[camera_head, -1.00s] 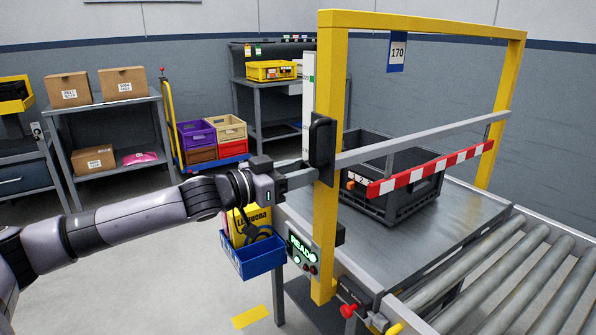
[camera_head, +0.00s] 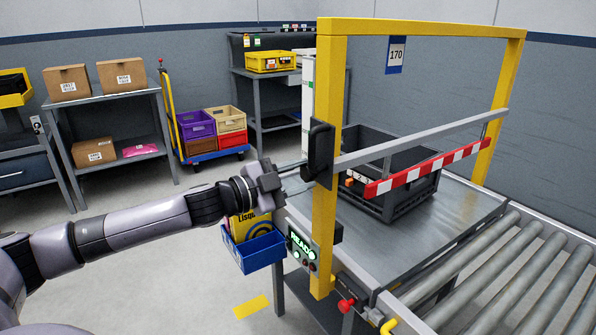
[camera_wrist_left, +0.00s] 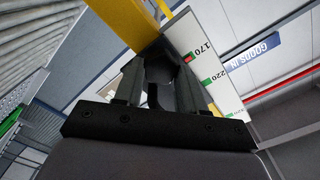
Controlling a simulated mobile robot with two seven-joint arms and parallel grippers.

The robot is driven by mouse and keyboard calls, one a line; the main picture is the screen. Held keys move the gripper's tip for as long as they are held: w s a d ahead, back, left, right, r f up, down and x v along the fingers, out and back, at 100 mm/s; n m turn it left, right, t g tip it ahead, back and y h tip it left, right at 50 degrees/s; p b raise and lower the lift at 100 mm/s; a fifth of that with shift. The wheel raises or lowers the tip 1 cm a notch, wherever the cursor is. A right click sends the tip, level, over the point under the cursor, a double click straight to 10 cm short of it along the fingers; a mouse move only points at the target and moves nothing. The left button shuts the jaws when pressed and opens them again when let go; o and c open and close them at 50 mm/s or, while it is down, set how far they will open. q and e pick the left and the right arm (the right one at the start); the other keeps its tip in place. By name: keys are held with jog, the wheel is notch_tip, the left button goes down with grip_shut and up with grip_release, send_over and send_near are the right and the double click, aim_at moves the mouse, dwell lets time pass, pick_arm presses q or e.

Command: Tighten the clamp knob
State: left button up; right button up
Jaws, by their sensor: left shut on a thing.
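The clamp knob (camera_head: 320,149) is a black handle-like part on the left yellow post (camera_head: 326,240) of the gate frame, beside the left end of the grey crossbar (camera_head: 420,140). My left gripper (camera_head: 304,170) reaches it from the left and is shut on it. In the left wrist view, the dark knob (camera_wrist_left: 161,70) sits between the two fingers of the left gripper (camera_wrist_left: 158,82), against the yellow post (camera_wrist_left: 128,20); the fingers partly hide it. A 170 sign (camera_head: 397,54) hangs from the frame. My right gripper is not in view.
A red-and-white striped bar (camera_head: 430,168) hangs below the crossbar, in front of a black crate (camera_head: 405,205) on the metal table. A blue bin (camera_head: 258,250) and a READY panel (camera_head: 302,245) are below my gripper. Rollers (camera_head: 500,275) lie right.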

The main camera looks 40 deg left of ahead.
pick_arm(q)
jog(key=m, duration=0.3)
jog(key=shift+m+p, duration=0.35)
jog(key=shift+m, duration=0.05)
jog(key=m, duration=0.2)
jog(key=shift+m, duration=0.3)
jog(key=m, duration=0.3)
jog(key=shift+m, duration=0.3)
jog(key=shift+f+m, duration=0.15)
jog(key=shift+m, duration=1.85)
jog(key=o, duration=1.1)
jog(key=shift+c, duration=0.2)
jog(key=shift+s, duration=0.1)
